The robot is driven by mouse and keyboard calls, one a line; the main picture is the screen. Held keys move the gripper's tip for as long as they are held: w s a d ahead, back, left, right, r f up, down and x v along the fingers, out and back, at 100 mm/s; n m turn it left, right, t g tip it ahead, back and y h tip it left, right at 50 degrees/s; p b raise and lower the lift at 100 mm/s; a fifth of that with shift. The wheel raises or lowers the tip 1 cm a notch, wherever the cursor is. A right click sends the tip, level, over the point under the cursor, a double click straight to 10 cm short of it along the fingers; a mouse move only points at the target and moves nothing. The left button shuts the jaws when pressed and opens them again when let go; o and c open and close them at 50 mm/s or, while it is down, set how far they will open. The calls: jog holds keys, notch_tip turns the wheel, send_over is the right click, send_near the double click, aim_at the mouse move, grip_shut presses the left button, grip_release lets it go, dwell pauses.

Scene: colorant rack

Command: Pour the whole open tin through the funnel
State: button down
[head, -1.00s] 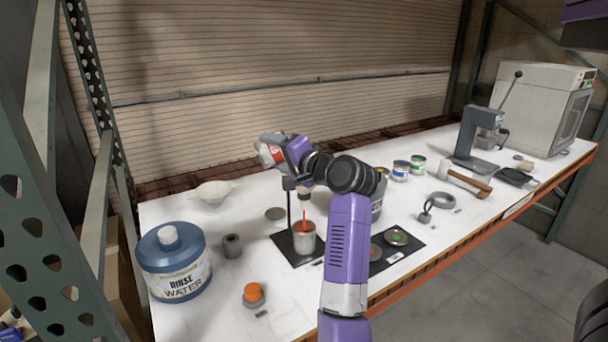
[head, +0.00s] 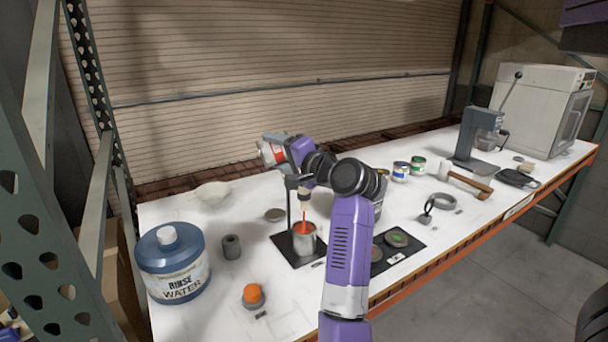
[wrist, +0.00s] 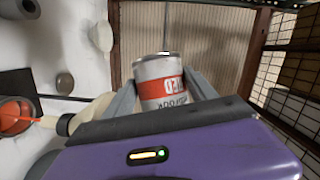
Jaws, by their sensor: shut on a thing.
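A white tin with a red-orange band (head: 272,152) is held tilted by my gripper (head: 276,140), above the bench. In the wrist view the tin (wrist: 160,82) sits between the two fingers (wrist: 165,88) of my gripper, which is shut on it. The funnel (head: 304,193) is held on a stand (head: 290,205) below and right of the tin. A red-orange stream (head: 304,218) runs from the funnel into a metal can (head: 304,240) on the stand's black base. The can shows red-orange liquid inside. The tin's mouth and the funnel's top are mostly hidden.
A blue rinse water jug (head: 172,262), a grey cylinder (head: 232,247) and an orange-topped item (head: 253,295) stand left of the can. A white bowl (head: 212,193) is behind. Small tins (head: 401,171), a mallet (head: 465,184) and a press (head: 478,140) are to the right.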

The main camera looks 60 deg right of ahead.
jog(key=shift+s+d+f+m+t+b, duration=0.3)
jog(key=shift+s+d+m+b, duration=0.2)
dwell(0.9)
jog(key=shift+s+d+r+m+t+h+b, duration=0.2)
jog(key=shift+r+m+t, duration=0.1)
jog(key=shift+m, duration=0.4)
jog(key=shift+s+d+r+m+t+h+b, duration=0.1)
jog(key=shift+r+m+t+h, duration=0.15)
jog(key=shift+m, duration=0.45)
jog(key=shift+s+d+r+m+t+h+b, duration=0.1)
jog(key=shift+s+r+m+t+h+b, duration=0.2)
jog(key=shift+m, duration=0.4)
dwell(2.3)
